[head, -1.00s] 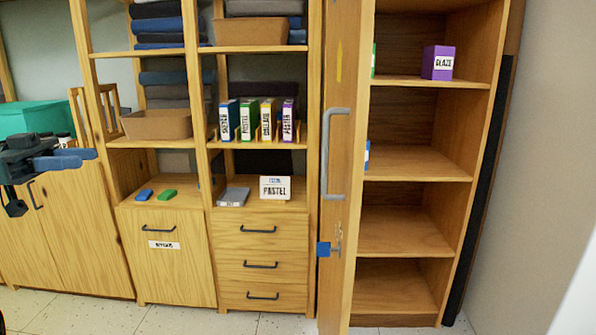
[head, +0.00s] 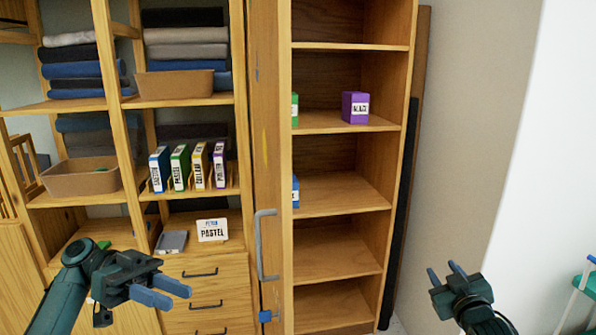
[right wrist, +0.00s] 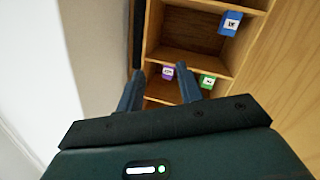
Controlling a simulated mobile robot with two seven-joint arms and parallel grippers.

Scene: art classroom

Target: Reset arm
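My left gripper (head: 178,296) is in the lower left of the head view, in front of the drawer unit. Its two blue fingers are apart with nothing between them. My right gripper (head: 441,268) is at the lower right, in front of the bare wall, with its fingers spread and empty. In the right wrist view the same gripper (right wrist: 157,82) shows two separated fingers, with the open cabinet beyond them.
The tall cabinet (head: 340,188) stands open, its door (head: 268,150) swung out. It holds a purple GLAZE box (head: 355,107). Left are shelves with several labelled binders (head: 200,165), a bin (head: 82,180) and a PASTEL box (head: 212,230). A green chair (head: 588,284) stands far right.

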